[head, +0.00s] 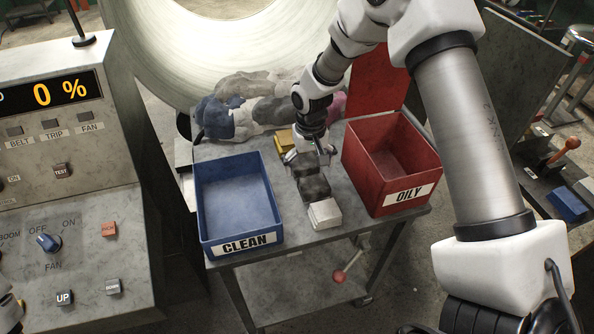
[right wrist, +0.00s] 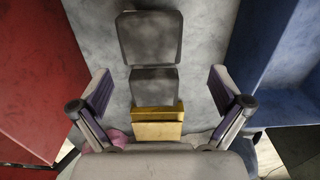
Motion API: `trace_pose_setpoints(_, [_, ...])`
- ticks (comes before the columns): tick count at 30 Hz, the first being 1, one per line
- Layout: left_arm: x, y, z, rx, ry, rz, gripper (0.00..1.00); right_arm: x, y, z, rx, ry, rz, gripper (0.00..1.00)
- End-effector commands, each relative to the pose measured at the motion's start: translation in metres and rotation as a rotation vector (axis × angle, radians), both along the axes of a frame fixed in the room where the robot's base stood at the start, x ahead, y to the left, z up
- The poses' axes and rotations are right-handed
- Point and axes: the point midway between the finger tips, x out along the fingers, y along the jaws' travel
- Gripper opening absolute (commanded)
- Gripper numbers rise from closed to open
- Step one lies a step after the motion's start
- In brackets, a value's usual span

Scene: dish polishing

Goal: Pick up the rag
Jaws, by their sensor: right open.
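A row of small items lies between the two bins on the grey cart: a dark grey folded-looking piece (head: 314,188), a pale block (head: 324,213) in front and a yellow block (head: 285,139) behind. I cannot tell which is the rag. The right wrist view shows two dark grey pads (right wrist: 150,38) in line with the yellow block (right wrist: 158,121). A heap of grey, white and blue cloths (head: 240,118) lies at the cart's back. My right gripper (head: 308,160) is open above the row, its fingers apart on either side in the right wrist view (right wrist: 162,98).
The blue CLEAN bin (head: 238,190) stands left of the row, and the red OILY bin (head: 392,150) stands right; both look empty. A control panel (head: 75,190) is at the left. A large pale metal dish (head: 225,45) rises behind the cart.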

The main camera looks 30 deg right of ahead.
Motion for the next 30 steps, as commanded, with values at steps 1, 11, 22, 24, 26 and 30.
trace_pose_setpoints(1, [-0.001,0.000,0.002,0.000,0.002,0.000,0.00,-0.001,0.000,-0.002,0.000,0.002,0.000,1.00])
trace_pose_setpoints(11, [-0.001,0.000,0.024,0.000,0.003,0.000,0.00,-0.003,-0.005,-0.047,0.000,0.005,0.000,1.00])
trace_pose_setpoints(22, [-0.001,0.000,0.027,0.000,0.002,0.000,0.00,-0.003,-0.005,-0.078,0.001,0.000,0.000,1.00])
trace_pose_setpoints(24, [-0.001,0.000,0.027,0.000,0.003,0.000,0.00,-0.003,-0.005,-0.078,0.001,0.001,0.000,0.82])
trace_pose_setpoints(26, [-0.001,0.000,0.027,0.000,0.003,0.000,0.00,-0.003,-0.005,-0.078,0.001,0.001,0.001,0.61])
trace_pose_setpoints(30, [-0.001,0.000,0.027,0.000,0.003,0.000,0.00,-0.003,-0.005,-0.078,0.001,0.001,0.000,0.43])
